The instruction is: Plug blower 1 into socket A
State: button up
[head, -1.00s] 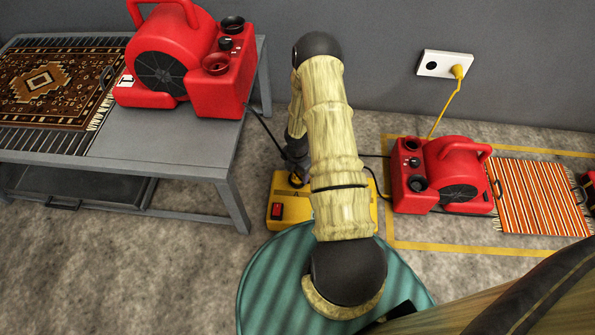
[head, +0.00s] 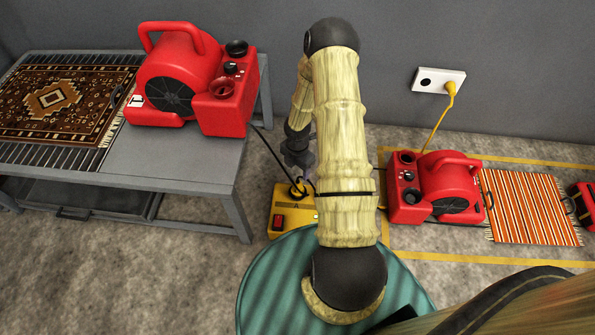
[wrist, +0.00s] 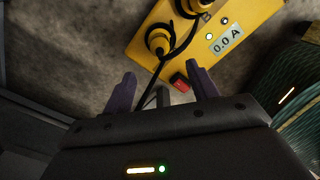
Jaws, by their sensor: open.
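Blower 1 (head: 172,88), red with a white "1" tag, stands on the grey table at the left. Its black cord runs down behind the table edge toward the yellow power box (head: 280,232), which stands on the floor. The "A" label shows in the head view beside the near socket. I cannot tell how deep the plugs sit. My gripper (wrist: 163,88) is open above the box, apart from the plugs.
The box has a red switch (wrist: 180,81) and a display (wrist: 226,39) reading 0.0 A. Another red blower (head: 436,190) and a striped rug (head: 528,206) lie right. A wall outlet (head: 438,80) holds a yellow plug. A patterned rug (head: 50,102) covers the table's left.

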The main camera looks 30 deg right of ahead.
notch_tip(320, 180, up, 6)
jog(key=shift+f+p, duration=0.2)
jog(key=shift+p, duration=0.85)
jog(key=s+a+r+m+p, duration=0.1)
jog(key=a+r+m, duration=0.15)
jog(key=r, duration=0.35)
jog(key=s+a+r+m+h, duration=0.1)
jog(key=r+m, duration=0.3)
jog(key=r, duration=0.3)
jog(key=s+a+r+m+p, duration=0.1)
jog(key=a+r+m, duration=0.15)
jog(key=r, duration=0.35)
jog(key=s+a+r+m+t+y+p, duration=0.1)
jog(key=s+a+r+m, duration=0.35)
jog(key=r+m, duration=0.2)
jog(key=s+a+r+m+t+p, duration=0.1)
jog(key=s+a+r+m+t, duration=0.15)
jog(key=s+r+m, duration=0.45)
notch_tip(320, 180, up, 38)
jog(key=w+p, duration=0.2)
jog(key=p, duration=3.6)
jog(key=shift+a+r+n+g, duration=0.25)
jog(key=shift+n+g, duration=0.2)
